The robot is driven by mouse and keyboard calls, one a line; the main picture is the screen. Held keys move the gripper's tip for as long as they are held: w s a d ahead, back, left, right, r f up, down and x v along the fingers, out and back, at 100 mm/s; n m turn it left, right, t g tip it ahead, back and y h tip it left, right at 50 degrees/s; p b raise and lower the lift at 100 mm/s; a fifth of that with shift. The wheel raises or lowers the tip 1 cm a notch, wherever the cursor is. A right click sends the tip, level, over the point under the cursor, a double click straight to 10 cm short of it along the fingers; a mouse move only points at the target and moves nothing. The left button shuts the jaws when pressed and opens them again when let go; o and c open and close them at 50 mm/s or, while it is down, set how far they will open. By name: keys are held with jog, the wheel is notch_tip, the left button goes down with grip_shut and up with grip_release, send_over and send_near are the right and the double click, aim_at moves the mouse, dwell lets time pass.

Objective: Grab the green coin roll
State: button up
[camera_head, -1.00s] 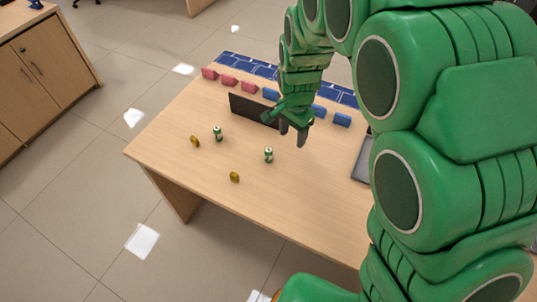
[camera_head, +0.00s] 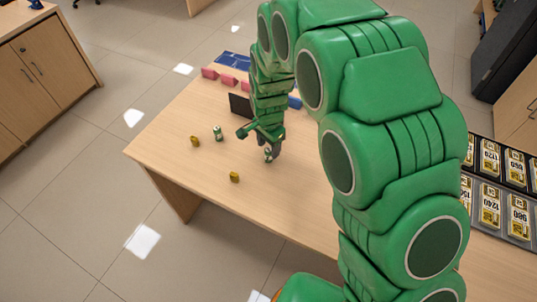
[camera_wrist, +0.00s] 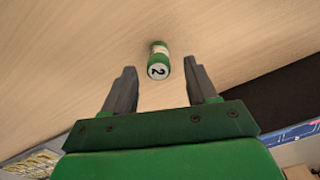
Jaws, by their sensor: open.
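A green coin roll with a pale band (camera_head: 217,133) stands upright on the table in the head view. A second green coin roll (camera_head: 268,155) is mostly hidden by my gripper (camera_head: 271,153). In the wrist view, a green roll (camera_wrist: 159,55) shows a white end marked "2". It lies ahead of my gripper (camera_wrist: 161,70), between the lines of the two fingertips. The fingers are apart with nothing between them but a clear gap to each side of the roll.
Two yellow rolls (camera_head: 235,177) (camera_head: 195,141) stand on the wooden table (camera_head: 205,170). A dark panel (camera_head: 240,104), pink blocks (camera_head: 228,80) and blue blocks stand behind. The table's front left is bare.

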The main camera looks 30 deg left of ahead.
aim_at(268, 150)
notch_tip(268, 150, down, 4)
jog(key=shift+s+f, duration=0.1)
jog(key=shift+s, duration=0.05)
grip_shut()
dwell(0.4)
